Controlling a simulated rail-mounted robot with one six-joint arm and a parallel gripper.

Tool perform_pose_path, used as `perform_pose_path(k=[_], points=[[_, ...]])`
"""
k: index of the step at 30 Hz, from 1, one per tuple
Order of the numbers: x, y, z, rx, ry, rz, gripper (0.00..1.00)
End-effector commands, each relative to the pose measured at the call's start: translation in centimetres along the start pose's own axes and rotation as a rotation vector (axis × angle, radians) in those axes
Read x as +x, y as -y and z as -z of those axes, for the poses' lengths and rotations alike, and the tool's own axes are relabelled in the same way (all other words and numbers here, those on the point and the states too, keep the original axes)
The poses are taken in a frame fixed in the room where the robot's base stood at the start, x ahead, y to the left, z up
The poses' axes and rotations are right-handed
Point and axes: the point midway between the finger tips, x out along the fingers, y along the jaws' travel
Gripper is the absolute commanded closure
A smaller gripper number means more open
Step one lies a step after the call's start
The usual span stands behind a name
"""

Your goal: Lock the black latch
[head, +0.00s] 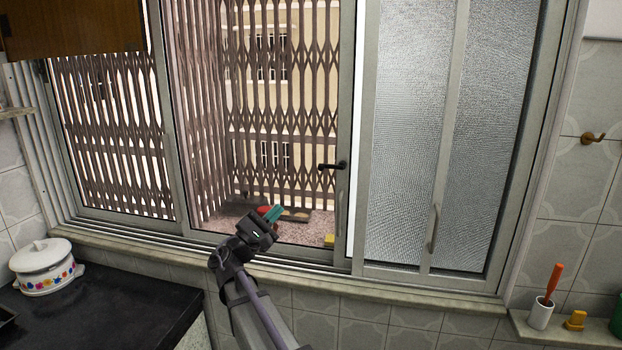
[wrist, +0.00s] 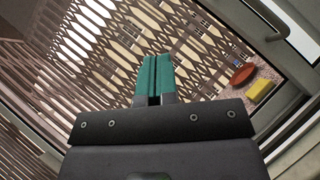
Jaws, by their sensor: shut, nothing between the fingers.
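The black latch (head: 332,166) is on the upright frame at the right edge of the clear sliding pane, its lever pointing left. My gripper (head: 278,210) is in front of the lower part of that pane, below and to the left of the latch and apart from it. Its teal fingers are pressed together and empty, as the wrist view (wrist: 157,58) also shows.
Behind the pane are a folding metal grille (head: 280,90), a red object (wrist: 243,75) and a yellow block (wrist: 258,91). A frosted pane (head: 410,140) stands right of the latch. A white pot (head: 42,268) is on the dark counter (head: 115,310) at left.

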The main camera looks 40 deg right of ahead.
Motion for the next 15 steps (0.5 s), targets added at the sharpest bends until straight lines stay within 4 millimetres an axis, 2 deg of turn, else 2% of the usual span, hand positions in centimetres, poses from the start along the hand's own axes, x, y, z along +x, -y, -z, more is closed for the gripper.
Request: perform_pose_path(k=[10, 15], points=[[0.4, 0.0, -0.1, -0.001, -0.001, 0.004, 1.0], [2.9, -0.2, -0.2, -0.001, 0.001, 0.006, 1.0]])
